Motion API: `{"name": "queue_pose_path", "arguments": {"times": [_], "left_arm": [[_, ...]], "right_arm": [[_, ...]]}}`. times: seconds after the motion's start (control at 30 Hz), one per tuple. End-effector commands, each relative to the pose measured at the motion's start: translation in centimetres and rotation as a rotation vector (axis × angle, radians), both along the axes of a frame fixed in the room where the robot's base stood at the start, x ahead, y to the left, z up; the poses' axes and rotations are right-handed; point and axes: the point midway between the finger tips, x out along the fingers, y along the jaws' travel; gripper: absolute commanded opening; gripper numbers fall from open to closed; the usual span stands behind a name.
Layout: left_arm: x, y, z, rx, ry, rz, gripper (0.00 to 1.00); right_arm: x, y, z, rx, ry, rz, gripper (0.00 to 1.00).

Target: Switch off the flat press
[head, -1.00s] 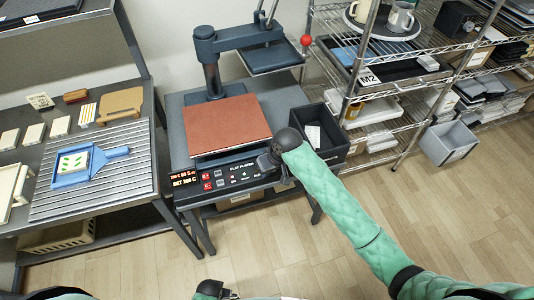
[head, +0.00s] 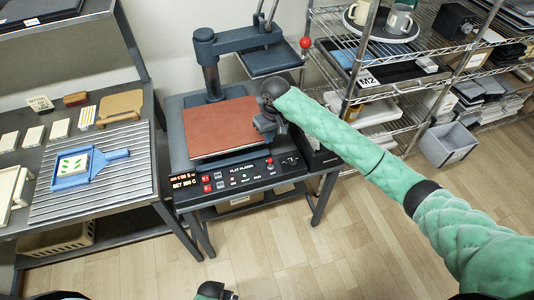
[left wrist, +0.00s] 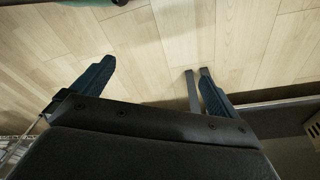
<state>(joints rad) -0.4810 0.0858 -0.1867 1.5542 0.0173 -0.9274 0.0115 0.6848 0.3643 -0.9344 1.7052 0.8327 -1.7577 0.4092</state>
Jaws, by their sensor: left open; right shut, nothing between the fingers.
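The flat press (head: 225,125) stands on a dark table with its brown-red lower plate bare and its upper plate swung up and back. Its front control panel (head: 240,177) shows a lit display, red buttons at the left, small lamps, and a red switch and a dark knob at the right. My right gripper (head: 267,138) is shut and empty, pointing down at the plate's right front corner, just behind the panel's right end. Whether it touches is unclear. My left gripper (left wrist: 152,85) is open and empty above the floor in the left wrist view.
The left table holds a ribbed mat (head: 100,185) with a blue tray (head: 85,165). A wire shelf (head: 390,90) with mugs stands at the right, behind my right arm. The floor in front is clear.

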Motion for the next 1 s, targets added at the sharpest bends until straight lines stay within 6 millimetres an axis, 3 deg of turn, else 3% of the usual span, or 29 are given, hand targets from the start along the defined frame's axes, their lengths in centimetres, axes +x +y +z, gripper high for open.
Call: {"name": "queue_pose_path", "arguments": {"times": [0.3, 0.57, 0.67, 1.0], "left_arm": [[-0.3, 0.9, -0.1, 0.011, 0.004, -0.005, 0.99], [0.4, 0.3, 0.2, 0.004, -0.008, -0.002, 0.99], [0.4, -0.1, -1.1, 0.0, -0.011, -0.001, 0.99], [-1.1, 1.6, -5.0, 0.017, -0.033, -0.01, 0.99]], "right_arm": [[0.2, -0.1, 0.2, -0.006, 0.001, -0.001, 0.0], [0.2, 0.0, -0.5, -0.005, 0.002, -0.001, 0.0], [0.1, 0.0, -1.6, -0.006, 0.004, -0.001, 0.0], [0.0, 0.5, -7.0, -0.006, 0.002, -0.001, 0.0]]}}
